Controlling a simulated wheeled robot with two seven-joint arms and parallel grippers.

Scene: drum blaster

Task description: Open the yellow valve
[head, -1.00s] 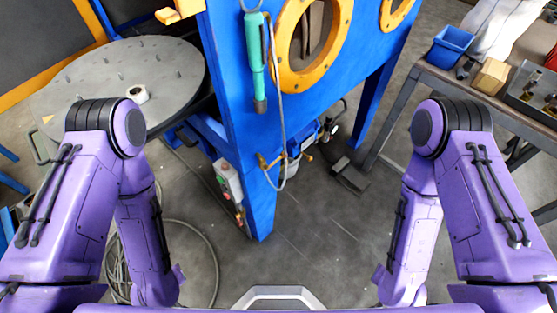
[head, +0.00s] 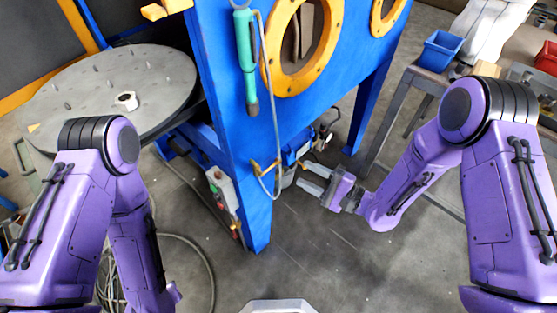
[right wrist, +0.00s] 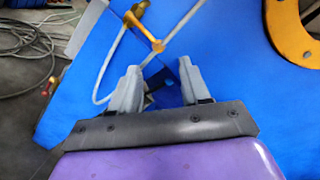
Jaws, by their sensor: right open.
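The yellow valve (head: 262,169) is on the front corner of the blue blaster cabinet, with a thin grey hose looping from it. In the right wrist view the valve (right wrist: 143,22) shows near the top, its yellow handle slanting down toward the gap between my fingers. My right gripper (head: 309,179) is open and empty, to the right of the valve and apart from it in the head view. In the right wrist view both fingers (right wrist: 158,78) point at the blue panel, just below the valve handle. My left gripper is out of view below my left arm.
A green blast nozzle (head: 247,60) hangs on the cabinet above the valve. A control box (head: 221,188) is on its left side. A round grey turntable (head: 75,95) stands left, a workbench (head: 425,75) with a blue bin (head: 440,50) right. Floor in front is clear.

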